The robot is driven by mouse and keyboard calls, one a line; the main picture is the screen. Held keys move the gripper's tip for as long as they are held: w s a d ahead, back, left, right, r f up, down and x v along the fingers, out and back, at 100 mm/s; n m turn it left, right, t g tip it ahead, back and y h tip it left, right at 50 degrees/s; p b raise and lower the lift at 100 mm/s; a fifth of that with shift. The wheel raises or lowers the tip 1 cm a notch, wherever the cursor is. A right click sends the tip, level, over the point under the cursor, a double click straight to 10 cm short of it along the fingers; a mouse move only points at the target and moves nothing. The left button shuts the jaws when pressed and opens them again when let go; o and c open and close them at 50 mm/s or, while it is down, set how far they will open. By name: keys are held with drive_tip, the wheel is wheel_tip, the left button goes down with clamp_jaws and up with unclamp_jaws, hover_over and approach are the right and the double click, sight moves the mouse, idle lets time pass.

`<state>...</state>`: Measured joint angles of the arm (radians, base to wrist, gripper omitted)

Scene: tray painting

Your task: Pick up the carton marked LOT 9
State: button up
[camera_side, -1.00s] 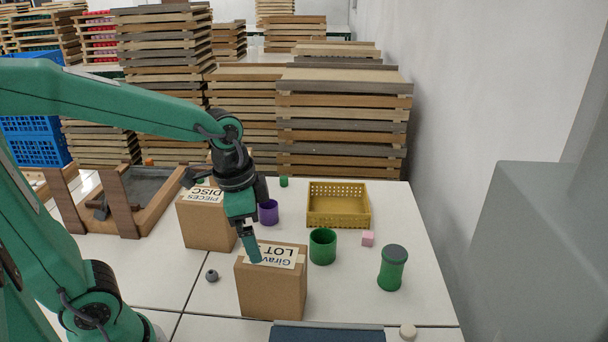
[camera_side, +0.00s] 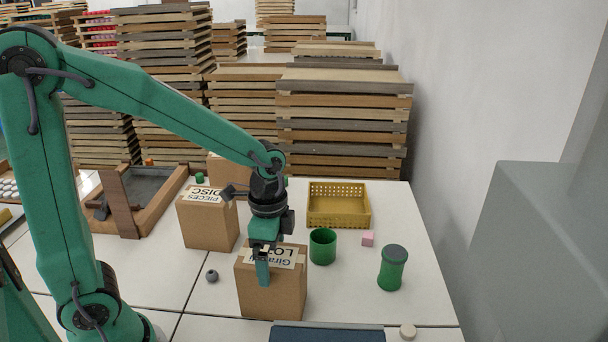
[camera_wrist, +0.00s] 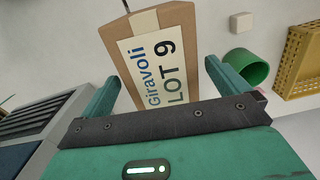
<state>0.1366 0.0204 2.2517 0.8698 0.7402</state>
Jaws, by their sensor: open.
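The carton marked LOT 9 (camera_side: 271,291) is a brown cardboard box standing upright on the white table, with a white label on top. In the wrist view its label (camera_wrist: 158,62) reads "Giravoli LOT 9". My gripper (camera_side: 263,277) is at the carton's top in the side view, with one green finger in front of its near face. In the wrist view my gripper (camera_wrist: 160,85) is open, with the carton's top between and beyond its two fingers. The far finger is hidden in the side view. I cannot tell whether either finger touches the carton.
A second carton labelled PIECES DISC (camera_side: 207,223) stands to the left. A green cup (camera_side: 322,248), pink cube (camera_side: 367,239), lidded green jar (camera_side: 392,270) and yellow basket (camera_side: 338,205) are to the right. A grey knob (camera_side: 212,276) lies left. A dark blue item (camera_side: 327,332) lies in front.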

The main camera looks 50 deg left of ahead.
drive_tip(key=shift+f, duration=0.35)
drive_tip(key=shift+f, duration=0.1)
wheel_tip(320, 180, down, 5)
drive_tip(key=shift+r, duration=0.1)
idle(0.6)
drive_tip(key=c, duration=1.3)
